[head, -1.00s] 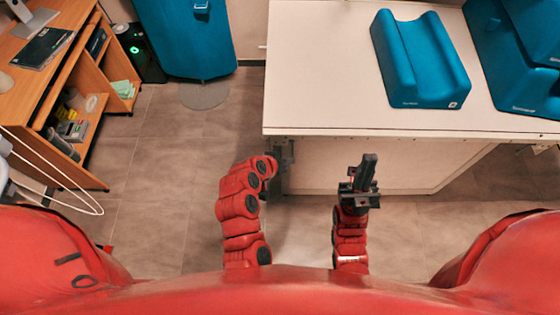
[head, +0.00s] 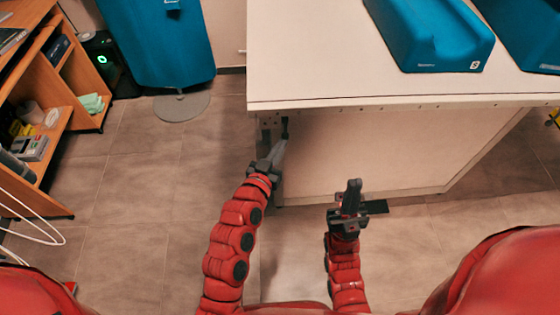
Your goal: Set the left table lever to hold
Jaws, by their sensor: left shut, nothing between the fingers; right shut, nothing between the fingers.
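The white table (head: 330,80) stands ahead. Under its left front corner is a metal bracket (head: 265,124) with a small dark part beside it that looks like the lever (head: 285,127). Its exact setting is too small to tell. My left gripper (head: 282,148) is shut and empty, pointing up and forward, with its fingertips just below the dark part. I cannot tell whether they touch it. My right gripper (head: 353,187) is shut and empty in front of the table's lower panel, apart from the table.
Blue foam supports (head: 430,45) lie on the table. A blue padded panel (head: 165,50) on a round grey base (head: 181,107) stands at the back left. A wooden shelf desk (head: 62,110) and a black computer (head: 103,65) are at the left. Floor between desk and table is clear.

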